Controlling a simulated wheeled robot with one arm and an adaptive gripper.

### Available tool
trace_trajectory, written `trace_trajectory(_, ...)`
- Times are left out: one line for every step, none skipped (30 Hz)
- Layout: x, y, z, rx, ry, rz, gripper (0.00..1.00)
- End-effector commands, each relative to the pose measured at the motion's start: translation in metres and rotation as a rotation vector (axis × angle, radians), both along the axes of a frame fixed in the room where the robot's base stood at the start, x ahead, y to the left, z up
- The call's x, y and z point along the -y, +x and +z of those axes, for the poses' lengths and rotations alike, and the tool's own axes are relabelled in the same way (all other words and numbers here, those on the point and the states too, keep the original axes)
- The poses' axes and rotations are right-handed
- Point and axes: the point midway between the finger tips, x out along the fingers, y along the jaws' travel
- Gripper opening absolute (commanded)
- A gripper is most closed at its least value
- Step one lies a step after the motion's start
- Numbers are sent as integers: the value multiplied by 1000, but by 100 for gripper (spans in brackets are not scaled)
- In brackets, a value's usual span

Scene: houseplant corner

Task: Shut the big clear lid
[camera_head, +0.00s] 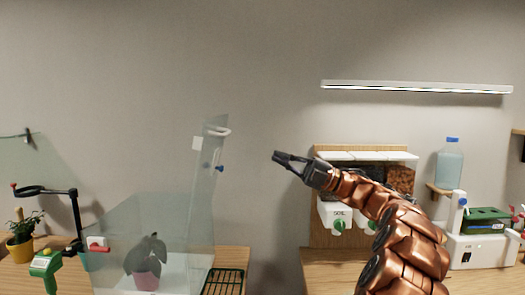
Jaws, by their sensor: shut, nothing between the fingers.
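The big clear lid (203,185) stands steeply raised at the right side of a clear box (112,232). A pale handle (217,131) sits near its top, with a small blue part lower down. Inside the box is a dark-leaved plant (146,254) in a pink pot (146,281). My gripper (277,156) is shut and empty, to the right of the lid and apart from it in the picture. It points left, a little lower than the handle.
A green rack (223,282) lies right of the box. A black ring on an arm (30,191) and a potted plant (20,249) stand left. A dispenser (340,222) and a white device (478,250) are behind my arm and right.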

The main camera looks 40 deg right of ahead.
Motion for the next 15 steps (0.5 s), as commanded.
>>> trace_trajectory(-5,3,6,2,0,1,0)
trace_trajectory(-8,5,8,2,-1,0,0)
trace_trajectory(-12,9,11,2,-1,0,0)
trace_trajectory(-15,12,13,3,0,-1,0)
trace_trajectory(-19,15,15,2,1,0,0)
trace_trajectory(-23,20,18,2,1,-1,0)
trace_trajectory(-26,23,20,1,2,-3,0)
trace_trajectory(-30,27,22,2,1,-4,0)
trace_trajectory(-34,31,25,2,1,-4,0)
trace_trajectory(-38,34,27,2,1,-4,0)
trace_trajectory(-42,37,29,2,1,-4,0)
trace_trajectory(-47,42,32,2,1,-2,0)
trace_trajectory(-51,45,34,2,1,-2,0)
trace_trajectory(-54,48,36,2,0,-2,0)
trace_trajectory(-59,52,39,2,-1,-3,0)
